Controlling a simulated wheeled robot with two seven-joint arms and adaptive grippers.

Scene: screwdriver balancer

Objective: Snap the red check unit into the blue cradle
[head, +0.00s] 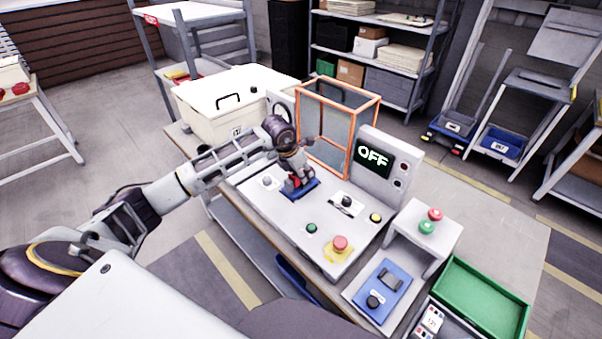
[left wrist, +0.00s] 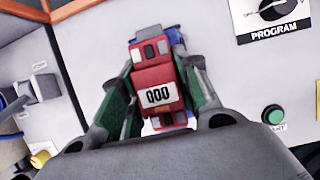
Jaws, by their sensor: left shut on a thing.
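The red check unit (left wrist: 155,76) shows a white "000" label in the left wrist view. My left gripper (left wrist: 160,88) is shut on it, with a green-padded finger on each side. In the head view my left gripper (head: 298,177) points down at the blue cradle (head: 306,190) on the white machine panel, and the red check unit shows only in small part there. A blue edge of the cradle (left wrist: 174,36) shows beyond the unit in the left wrist view. The unit is over or in the cradle; I cannot tell whether it is seated. My right gripper is not in view.
The panel carries a program knob (head: 347,201), a green button (head: 311,228) and a red stop button (head: 340,243). A display (head: 374,158) reads "OFF". An orange-framed guard (head: 340,110) stands behind the cradle. A cream case (head: 225,100) and a green tray (head: 482,298) flank the panel.

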